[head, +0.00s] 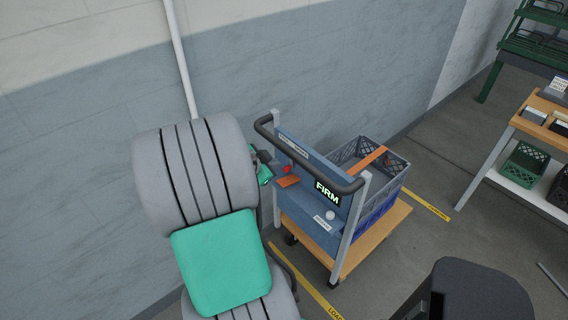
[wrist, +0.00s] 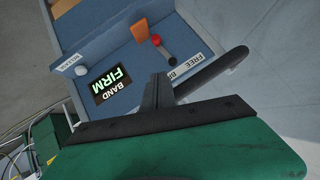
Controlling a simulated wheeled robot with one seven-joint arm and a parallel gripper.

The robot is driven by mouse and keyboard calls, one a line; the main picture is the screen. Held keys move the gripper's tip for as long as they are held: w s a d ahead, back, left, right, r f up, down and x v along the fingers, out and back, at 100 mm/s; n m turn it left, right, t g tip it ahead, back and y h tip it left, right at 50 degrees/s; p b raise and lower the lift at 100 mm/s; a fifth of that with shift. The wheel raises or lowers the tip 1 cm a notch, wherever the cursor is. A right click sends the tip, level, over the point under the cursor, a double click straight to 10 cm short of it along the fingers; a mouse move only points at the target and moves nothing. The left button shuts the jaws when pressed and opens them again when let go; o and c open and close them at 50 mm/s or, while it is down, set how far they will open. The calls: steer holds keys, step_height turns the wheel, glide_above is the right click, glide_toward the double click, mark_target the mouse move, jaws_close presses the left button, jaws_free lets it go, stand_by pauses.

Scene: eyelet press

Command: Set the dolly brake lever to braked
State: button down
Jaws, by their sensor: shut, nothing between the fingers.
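The dolly (head: 345,235) has a blue upright panel (head: 275,140) between grey posts under a dark push handle. The brake lever (head: 287,169) shows a red knob on the panel's left part. My gripper (head: 267,157) is beside the panel's left end. In the wrist view its dark fingers (wrist: 157,90) are together and empty, apart from the lever.
The dark handle bar (wrist: 215,72) passes close to my fingers. An orange tab (wrist: 138,29), a white release knob (wrist: 81,70) and a BAND FIRM display (wrist: 110,84) share the panel. A grey crate (head: 375,155) with an orange band rides the dolly. A wall stands behind.

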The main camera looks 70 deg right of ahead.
steer(key=p, duration=0.2)
glide_toward(290, 166)
steer(key=s+d, duration=0.2)
steer(key=d, duration=0.1)
steer(key=f, duration=0.1)
steer(key=w+f, duration=0.1)
steer(key=f, duration=0.1)
steer(key=shift+w+d, duration=0.25)
steer(key=shift+d, duration=0.15)
steer(key=shift+s+f+b, duration=0.1)
steer(key=shift+f+b, duration=0.05)
steer(key=shift+b, duration=0.2)
